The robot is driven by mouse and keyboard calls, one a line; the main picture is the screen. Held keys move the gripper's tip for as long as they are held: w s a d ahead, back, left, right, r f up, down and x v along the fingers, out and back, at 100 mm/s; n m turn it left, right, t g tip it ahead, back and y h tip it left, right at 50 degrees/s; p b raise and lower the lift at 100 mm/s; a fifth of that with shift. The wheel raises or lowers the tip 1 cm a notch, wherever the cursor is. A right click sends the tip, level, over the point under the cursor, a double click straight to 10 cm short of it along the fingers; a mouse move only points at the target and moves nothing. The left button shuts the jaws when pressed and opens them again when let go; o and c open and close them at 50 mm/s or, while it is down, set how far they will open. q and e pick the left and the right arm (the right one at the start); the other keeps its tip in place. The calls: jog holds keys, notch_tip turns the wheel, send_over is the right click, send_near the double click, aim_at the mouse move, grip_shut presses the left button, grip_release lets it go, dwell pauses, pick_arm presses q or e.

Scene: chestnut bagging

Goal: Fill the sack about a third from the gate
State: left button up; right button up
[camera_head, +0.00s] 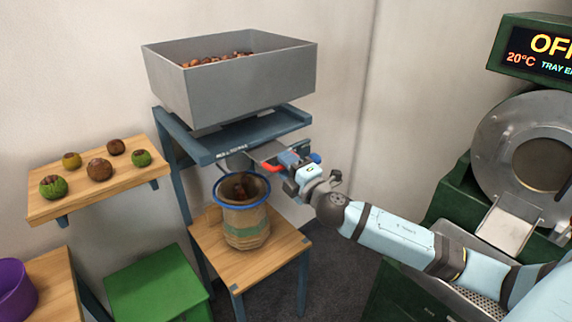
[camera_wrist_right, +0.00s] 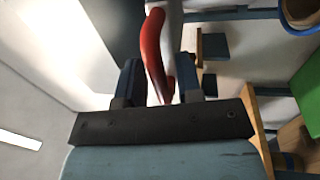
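The burlap sack (camera_head: 247,228) stands upright and open on a small wooden stand, under the hopper's spout (camera_head: 238,161). Its mouth is held at a blue ring (camera_head: 219,203); some dark brown chestnuts (camera_head: 240,190) show inside, but the fill level is hard to judge. The gate is a flat metal plate (camera_head: 264,151) under the hopper, with a red handle (camera_head: 272,168). My right gripper (camera_head: 290,163) is at this handle. In the right wrist view, the red handle (camera_wrist_right: 154,45) lies between my parted fingers (camera_wrist_right: 160,80), with a gap showing beside it. My left gripper is out of view.
The grey hopper (camera_head: 235,90) above holds chestnuts (camera_head: 215,60). A wall shelf (camera_head: 75,202) at left carries several brown and green balls. A roaster (camera_head: 520,150) is at right.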

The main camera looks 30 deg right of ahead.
aim_at(276, 161)
grip_shut()
jog(key=w, duration=0.4)
jog(key=shift+w+a, duration=0.15)
jog(key=shift+r, duration=0.1)
grip_release()
jog(key=shift+o, duration=1.2)
jog(key=shift+w, duration=0.15)
jog(key=shift+s, duration=0.3)
jog(key=s+d+f+b, duration=0.1)
jog(key=s+f+b, duration=0.1)
jog(key=s, duration=1.1)
jog(key=shift+f, duration=0.3)
